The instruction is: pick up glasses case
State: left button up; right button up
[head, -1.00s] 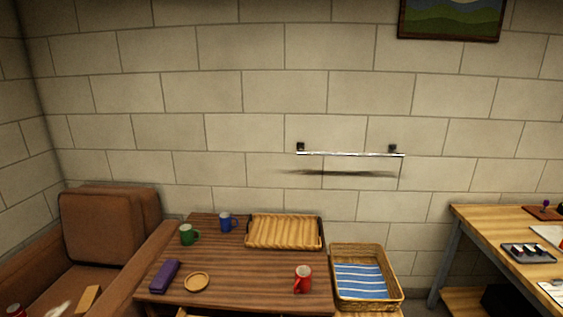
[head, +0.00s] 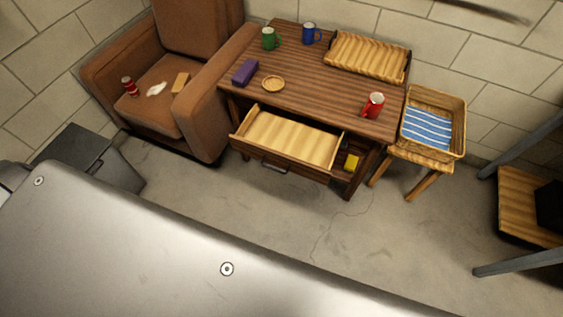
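A purple oblong case (head: 245,72), which looks like the glasses case, lies on the left side of the dark wooden table (head: 310,85). It is near the table's left edge, beside the sofa arm. A small round wooden coaster or dish (head: 273,84) lies just to its right. Neither of my grippers is in view.
Green (head: 269,39) and blue (head: 310,33) mugs, a wooden tray (head: 368,56) and a red mug (head: 373,105) stand on the table. Its front drawer (head: 290,138) is pulled out and empty. A brown armchair (head: 150,95) stands left, a basket (head: 434,122) right. Floor (head: 330,215) in front is clear.

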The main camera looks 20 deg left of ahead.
aim_at(242, 76)
jog(key=z, duration=0.3)
jog(key=i, duration=0.9)
jog(key=u, duration=0.6)
jog(key=i, duration=0.65)
jog(key=u, duration=0.6)
